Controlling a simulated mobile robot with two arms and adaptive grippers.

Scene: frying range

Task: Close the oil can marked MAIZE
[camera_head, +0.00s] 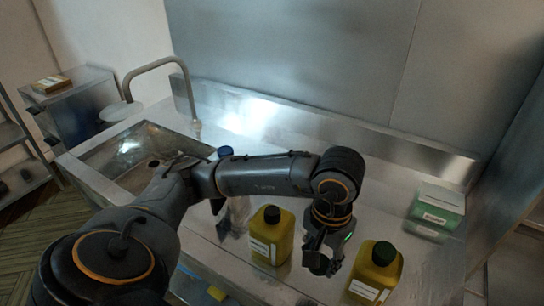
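Two yellow oil cans stand upright on the steel counter (428,275). The left can (263,243) has a black cap on top and a white label. The right can (375,275) has a dark round top and a white label. The lettering is too small to read, so I cannot tell which is MAIZE. My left gripper (321,261) points down between the two cans. A dark greenish round shape (318,265) shows at its fingertips; I cannot tell whether it is a held cap. My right gripper is not in view.
A green-and-white box (437,207) stands at the back right. A sink (128,147) with a tall faucet (160,62) is at the left. A blue-topped thing (225,152) is partly hidden behind my arm. A small yellow thing (217,293) lies at the front edge.

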